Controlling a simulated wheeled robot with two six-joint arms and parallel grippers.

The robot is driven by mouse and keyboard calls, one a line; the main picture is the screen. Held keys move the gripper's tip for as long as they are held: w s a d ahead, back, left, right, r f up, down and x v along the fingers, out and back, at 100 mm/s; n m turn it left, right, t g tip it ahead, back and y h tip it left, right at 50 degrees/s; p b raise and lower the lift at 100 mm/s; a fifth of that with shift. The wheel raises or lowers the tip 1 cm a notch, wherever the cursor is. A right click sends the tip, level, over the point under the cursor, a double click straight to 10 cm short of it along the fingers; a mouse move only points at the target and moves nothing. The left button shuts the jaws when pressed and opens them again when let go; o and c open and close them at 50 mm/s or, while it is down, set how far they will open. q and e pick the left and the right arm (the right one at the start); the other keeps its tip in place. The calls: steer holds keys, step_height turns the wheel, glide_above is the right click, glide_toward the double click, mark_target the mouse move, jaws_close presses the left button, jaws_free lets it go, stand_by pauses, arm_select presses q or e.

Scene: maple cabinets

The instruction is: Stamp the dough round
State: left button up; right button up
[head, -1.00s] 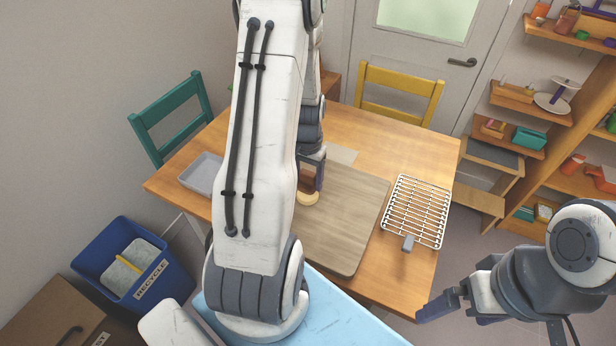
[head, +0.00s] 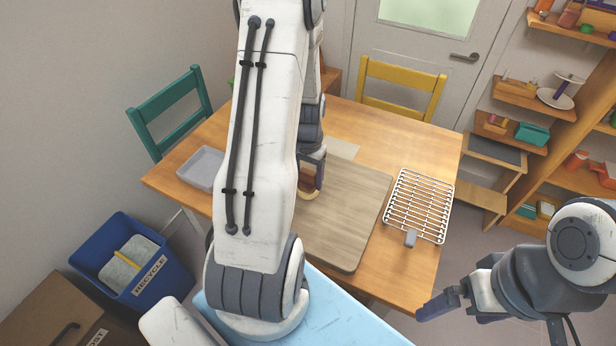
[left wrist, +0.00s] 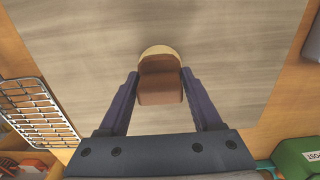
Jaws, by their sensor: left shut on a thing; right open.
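My left gripper (head: 312,178) is shut on a brown stamp (left wrist: 160,82), which stands between its fingers in the left wrist view. The pale dough round (head: 309,196) lies on the wooden board (head: 345,225) directly below the stamp. In the left wrist view the dough (left wrist: 159,50) shows only as a pale rim past the stamp; the rest is hidden. The stamp looks down at the dough, but I cannot tell if they touch. My right gripper (head: 450,305) is open and empty, off the table's right front side.
A wire cooling rack (head: 418,205) lies right of the board. A grey tray (head: 201,168) sits at the table's left, partly behind my left arm. Chairs stand at the table's far and left sides. A blue recycle bin (head: 135,265) is on the floor.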

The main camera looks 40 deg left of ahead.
arm_select(q)
steer(key=shift+f+b, duration=0.35)
steer(key=shift+f, duration=0.15)
stand_by(0.3)
stand_by(1.2)
step_height(320, 180, up, 7)
steer(key=p, duration=0.6)
steer(key=shift+p, duration=0.35)
stand_by(0.4)
